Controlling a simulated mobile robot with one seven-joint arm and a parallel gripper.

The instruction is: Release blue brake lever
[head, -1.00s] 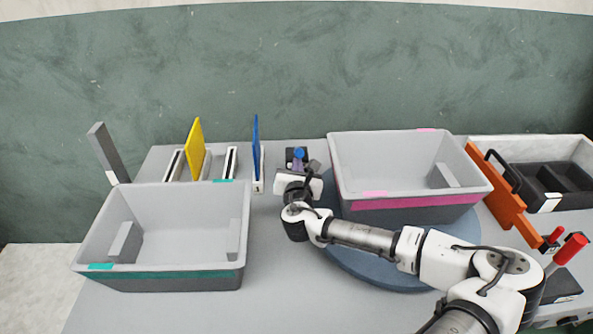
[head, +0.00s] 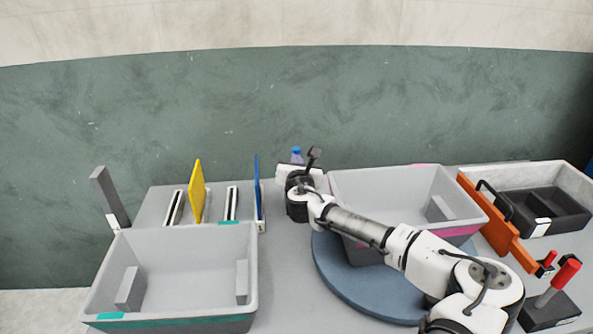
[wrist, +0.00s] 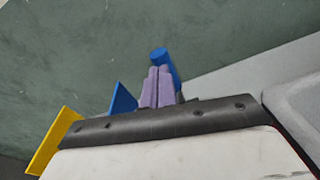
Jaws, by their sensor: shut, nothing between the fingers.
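The blue lever (wrist: 172,72) shows in the wrist view with its round end up, just behind and right of my fingers. Its lower part is hidden. In the head view, only a small blue tip (head: 296,150) shows above my wrist, against the green wall. My gripper (wrist: 158,72) has two purple fingers, side by side and shut with nothing between them. They overlap the lever in view; I cannot tell whether they touch it. In the head view, my white and black wrist hides the lever's base.
A blue panel (head: 257,192) and a yellow panel (head: 197,190) stand left of my gripper. A grey bin with teal marks (head: 250,262) is in front left. A pink-marked bin (head: 333,200) stands close on the right, on a blue round plate (head: 330,275). Red-handled levers (head: 565,272) are far right.

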